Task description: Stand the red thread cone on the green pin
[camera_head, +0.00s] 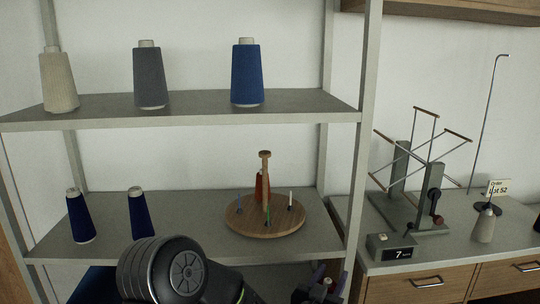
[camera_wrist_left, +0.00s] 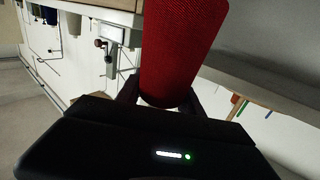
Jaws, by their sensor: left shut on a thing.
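My left gripper (camera_head: 328,286) is low in the head view, below the front edge of the shelf. It is shut on the red thread cone (camera_wrist_left: 180,50), which fills the upper middle of the upside-down left wrist view. Only a pale tip between the fingers shows in the head view; the rest is cut off. A round wooden stand (camera_head: 245,228) with a central post sits on the middle shelf. It has a blue pin (camera_head: 239,213), a white pin (camera_head: 290,198) and a dark pin near the post. A green pin (camera_wrist_left: 243,106) shows in the wrist view, apart from the cone.
A red object (camera_head: 259,187) stands partly hidden behind the post. Two dark blue cones (camera_head: 80,216) stand left on the same shelf. Beige, grey and blue cones (camera_head: 247,75) stand on the upper shelf (camera_head: 195,103). A winder (camera_head: 432,195) is on the cabinet to the right.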

